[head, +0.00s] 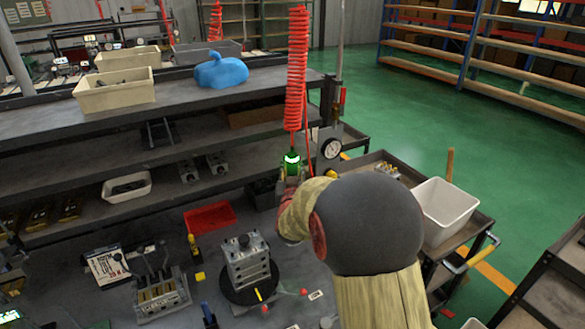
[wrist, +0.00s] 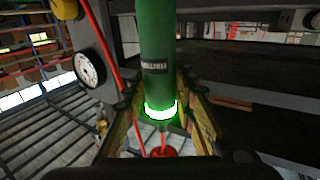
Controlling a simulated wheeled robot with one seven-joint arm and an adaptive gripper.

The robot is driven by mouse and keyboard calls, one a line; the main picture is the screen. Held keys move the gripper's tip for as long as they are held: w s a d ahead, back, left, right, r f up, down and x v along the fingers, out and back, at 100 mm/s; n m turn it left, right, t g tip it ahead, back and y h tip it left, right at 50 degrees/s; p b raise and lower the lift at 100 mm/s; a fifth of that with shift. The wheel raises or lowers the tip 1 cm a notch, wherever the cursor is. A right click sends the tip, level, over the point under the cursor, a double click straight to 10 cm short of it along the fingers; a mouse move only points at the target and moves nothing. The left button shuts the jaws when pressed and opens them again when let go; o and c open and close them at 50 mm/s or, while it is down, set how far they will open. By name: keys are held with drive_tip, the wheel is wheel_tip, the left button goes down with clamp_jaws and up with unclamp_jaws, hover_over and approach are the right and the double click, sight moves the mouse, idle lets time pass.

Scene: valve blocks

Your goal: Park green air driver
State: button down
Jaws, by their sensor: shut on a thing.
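The green air driver (head: 291,161) hangs upright under a red coiled hose (head: 297,70) in the head view. In the wrist view the green driver (wrist: 158,60) stands between my fingers, with a bright glowing ring near its lower end. My gripper (wrist: 163,110) is shut on the driver's body. In the head view my arm hides most of my gripper (head: 289,175) and the driver's lower part. No holder for the driver can be made out clearly.
A grey valve block (head: 246,262) stands on a dark round plate on the bench, below and left of the driver. A round gauge (head: 331,149) is close on the right. A cart with a white bin (head: 443,208) stands at right. Shelves (head: 60,120) line the left.

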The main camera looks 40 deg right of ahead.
drive_tip(key=shift+w+r+b, duration=0.1)
drive_tip(key=shift+b, duration=0.25)
drive_tip(key=shift+f, duration=0.2)
wheel_tip(320, 180, down, 4)
drive_tip(key=b, duration=0.4)
drive_tip(key=shift+f, duration=0.15)
drive_tip(key=shift+b, duration=0.7)
idle(0.7)
drive_tip(key=shift+f+b, duration=2.2)
drive_tip(key=shift+f, duration=0.2)
idle(0.3)
drive_tip(key=shift+f+b, duration=0.4)
drive_tip(key=shift+f, duration=1.95)
